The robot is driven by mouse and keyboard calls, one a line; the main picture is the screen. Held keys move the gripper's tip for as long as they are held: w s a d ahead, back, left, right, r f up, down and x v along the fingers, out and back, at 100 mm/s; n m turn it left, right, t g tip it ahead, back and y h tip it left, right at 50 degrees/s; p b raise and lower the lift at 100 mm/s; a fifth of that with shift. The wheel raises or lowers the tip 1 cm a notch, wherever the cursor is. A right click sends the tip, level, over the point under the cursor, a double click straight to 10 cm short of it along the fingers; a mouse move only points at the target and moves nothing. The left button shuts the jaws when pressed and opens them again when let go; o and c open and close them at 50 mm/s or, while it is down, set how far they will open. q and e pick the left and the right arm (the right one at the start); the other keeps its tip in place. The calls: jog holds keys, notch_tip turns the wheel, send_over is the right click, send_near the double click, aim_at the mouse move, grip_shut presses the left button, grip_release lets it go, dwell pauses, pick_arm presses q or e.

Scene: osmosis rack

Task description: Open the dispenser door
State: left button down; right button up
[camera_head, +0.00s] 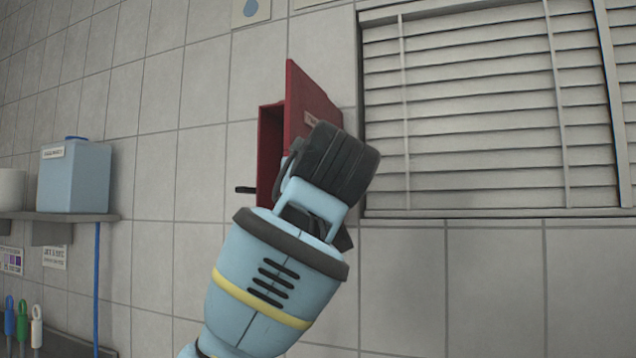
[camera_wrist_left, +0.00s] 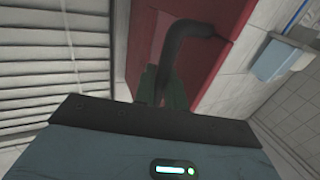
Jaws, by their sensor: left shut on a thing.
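The red dispenser (camera_head: 270,150) is mounted on the tiled wall in the middle of the head view. Its red door (camera_head: 312,95) stands at an angle to the box, with the box's dark inside edge showing on the left. My left gripper (camera_head: 335,165) is in front of the door and hides its lower part. In the left wrist view the left gripper (camera_wrist_left: 162,95) is shut on a dark curved handle (camera_wrist_left: 195,28) that joins the red door (camera_wrist_left: 205,60). My right gripper is in neither view.
A window with white blinds (camera_head: 480,110) is just right of the dispenser. A blue tank (camera_head: 75,178) stands on a shelf (camera_head: 60,216) at the left. A dark stub (camera_head: 245,190) sticks out left of the box. The wall below the window is bare.

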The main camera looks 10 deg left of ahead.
pick_arm(q)
jog(key=shift+d, duration=0.15)
dwell(0.3)
jog(key=c, duration=1.8)
grip_release()
jog(key=shift+s, duration=0.1)
jog(key=v, duration=0.7)
jog(key=shift+s, duration=0.3)
